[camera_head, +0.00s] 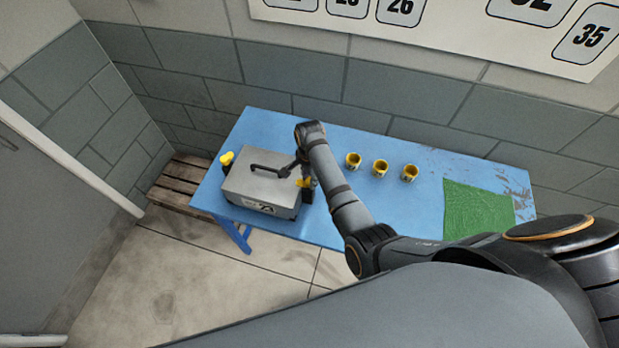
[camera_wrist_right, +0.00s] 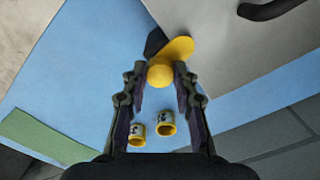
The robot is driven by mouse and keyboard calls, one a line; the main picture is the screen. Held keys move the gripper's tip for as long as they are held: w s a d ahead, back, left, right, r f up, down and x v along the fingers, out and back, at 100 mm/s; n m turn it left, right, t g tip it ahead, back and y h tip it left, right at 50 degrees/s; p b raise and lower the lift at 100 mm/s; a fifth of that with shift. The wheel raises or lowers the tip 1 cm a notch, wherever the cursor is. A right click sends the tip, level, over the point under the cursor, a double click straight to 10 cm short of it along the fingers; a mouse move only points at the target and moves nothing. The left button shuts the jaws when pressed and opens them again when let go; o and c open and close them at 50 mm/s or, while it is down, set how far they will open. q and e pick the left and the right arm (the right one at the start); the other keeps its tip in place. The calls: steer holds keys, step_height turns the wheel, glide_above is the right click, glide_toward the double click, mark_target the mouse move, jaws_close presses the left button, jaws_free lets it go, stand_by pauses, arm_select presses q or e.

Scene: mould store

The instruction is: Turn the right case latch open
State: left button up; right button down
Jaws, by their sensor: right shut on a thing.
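The grey metal case (camera_head: 245,187) with a black handle (camera_head: 268,170) stands at the left end of the blue table (camera_head: 345,215). Its right latch is yellow, with a round hub and a flat lever (camera_wrist_right: 178,48) in the wrist view. The lever points to the upper right there, across the edge of the case. My right gripper (camera_wrist_right: 159,76) is shut on the latch, a finger on each side of the round hub. In the head view my arm partly hides this latch. The yellow left latch (camera_head: 227,158) is at the case's other end. My left gripper is out of view.
Three yellow cups (camera_head: 380,168) stand in a row right of my right forearm. A green mat (camera_head: 478,210) lies at the table's right end. A tiled wall (camera_head: 300,75) closes the back. A wooden pallet (camera_head: 180,185) lies on the floor at left.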

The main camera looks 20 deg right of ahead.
steer(key=n, duration=0.8)
steer(key=shift+r, duration=0.1)
steer(key=n, duration=0.4)
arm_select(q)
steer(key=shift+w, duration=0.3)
arm_select(e)
steer(key=shift+n, duration=2.2)
steer(key=shift+w, duration=0.1)
steer(key=c, duration=1)
jaws_free()
steer(key=shift+c, duration=0.2)
